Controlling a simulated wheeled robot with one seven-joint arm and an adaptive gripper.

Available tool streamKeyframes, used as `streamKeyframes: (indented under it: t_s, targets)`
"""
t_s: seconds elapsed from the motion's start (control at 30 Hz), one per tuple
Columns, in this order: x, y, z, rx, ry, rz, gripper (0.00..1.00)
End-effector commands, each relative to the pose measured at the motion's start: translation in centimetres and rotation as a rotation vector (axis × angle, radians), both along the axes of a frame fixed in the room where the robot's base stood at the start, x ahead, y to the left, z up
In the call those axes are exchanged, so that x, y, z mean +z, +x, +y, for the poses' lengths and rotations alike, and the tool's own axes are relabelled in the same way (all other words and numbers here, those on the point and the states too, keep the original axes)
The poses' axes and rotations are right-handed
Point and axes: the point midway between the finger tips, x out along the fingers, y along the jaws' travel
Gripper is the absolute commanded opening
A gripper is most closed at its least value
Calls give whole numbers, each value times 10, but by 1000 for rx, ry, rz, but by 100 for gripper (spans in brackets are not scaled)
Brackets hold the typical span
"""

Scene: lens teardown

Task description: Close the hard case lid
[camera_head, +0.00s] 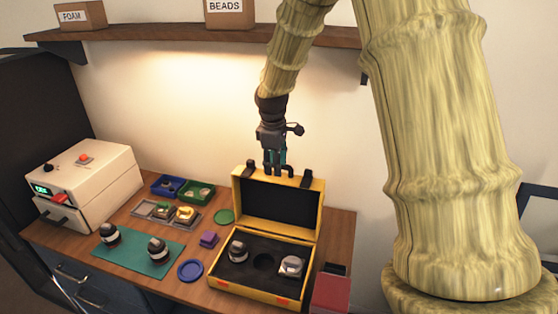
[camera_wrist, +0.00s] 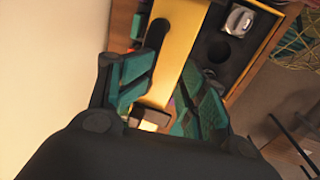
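The yellow hard case (camera_head: 252,290) stands on the workbench with its lid (camera_head: 236,200) raised about upright at the back, dark lining facing forward. Its black foam base holds a dark lens part (camera_head: 238,250) at left and a silver part (camera_head: 291,266) at right, with an empty round hole between. My gripper (camera_head: 277,168) points down at the middle of the lid's top edge. In the wrist view, the teal-padded fingers (camera_wrist: 166,100) are apart, with the yellow lid edge (camera_wrist: 180,50) showing between and beyond them. I cannot tell whether they touch the lid.
A teal mat (camera_head: 135,250) with two lens parts, a grey tray (camera_head: 150,211), blue and green bins, a purple block (camera_head: 208,239) and a blue ring (camera_head: 190,271) lie left of the case. A red box (camera_head: 331,293) stands close right. A shelf (camera_head: 200,38) runs above along the wall.

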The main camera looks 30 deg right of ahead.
Motion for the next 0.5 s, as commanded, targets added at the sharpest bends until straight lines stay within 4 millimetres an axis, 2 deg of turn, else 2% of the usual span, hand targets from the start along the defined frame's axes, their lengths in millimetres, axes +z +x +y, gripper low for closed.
streamKeyframes:
  t_s: [0.03, 0.5]
  targets:
    - [-6, -2, 2, 1, 5, 4, 38]
    - [0, -2, -3, -4, 0, 0, 38]
